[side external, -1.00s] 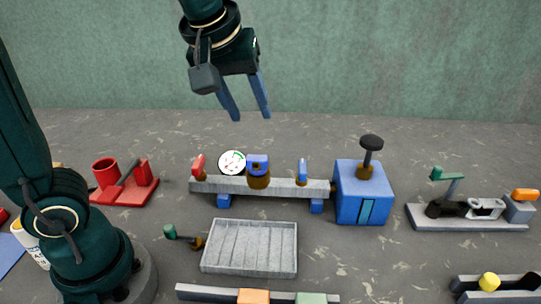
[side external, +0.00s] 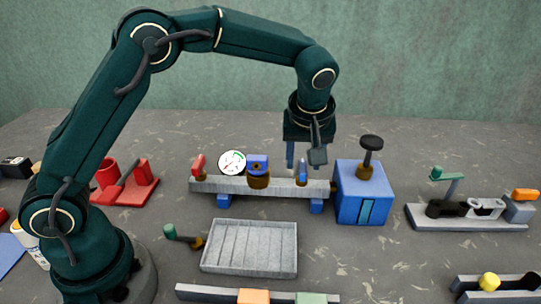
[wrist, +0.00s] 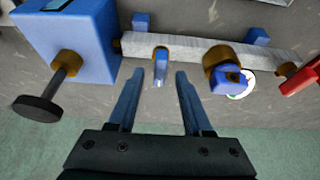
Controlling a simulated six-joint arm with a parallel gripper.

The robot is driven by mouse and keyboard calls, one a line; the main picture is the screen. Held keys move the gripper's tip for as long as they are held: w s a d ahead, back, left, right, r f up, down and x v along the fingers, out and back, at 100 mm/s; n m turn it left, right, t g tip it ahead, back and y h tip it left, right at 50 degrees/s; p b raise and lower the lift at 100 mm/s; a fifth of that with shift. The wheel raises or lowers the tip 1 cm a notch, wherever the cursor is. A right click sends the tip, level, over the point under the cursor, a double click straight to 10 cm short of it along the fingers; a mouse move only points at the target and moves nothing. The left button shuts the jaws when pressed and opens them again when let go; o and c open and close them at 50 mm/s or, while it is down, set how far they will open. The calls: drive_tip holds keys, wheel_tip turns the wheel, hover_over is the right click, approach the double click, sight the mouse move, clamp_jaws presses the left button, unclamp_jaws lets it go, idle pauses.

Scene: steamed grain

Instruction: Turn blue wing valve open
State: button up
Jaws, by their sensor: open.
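The blue wing valve (side external: 301,171) is a small upright blue tab on a brass base, on a grey pipe-like bar (side external: 274,187) just left of a blue box. My gripper (side external: 297,163) points down at the valve, its lower end partly overlapping it in the side view. In the wrist view, the open blue fingers of my gripper (wrist: 160,74) stand on either side of the wing valve (wrist: 160,62), with a gap on each side. How deep the fingertips reach around the wing I cannot tell.
The blue box (side external: 348,194) with a black-knobbed stem (side external: 371,142) stands close right of the valve. Left along the bar are a blue-topped brass fitting (side external: 258,181), a white gauge (side external: 231,162) and a red lever (side external: 198,164). A grey tray (side external: 249,262) lies in front.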

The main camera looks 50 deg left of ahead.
drive_tip(key=shift+w+a+f, duration=0.15)
drive_tip(key=shift+a+f, duration=0.05)
drive_tip(key=shift+f, duration=0.4)
drive_tip(key=shift+c, duration=0.3)
clamp_jaws()
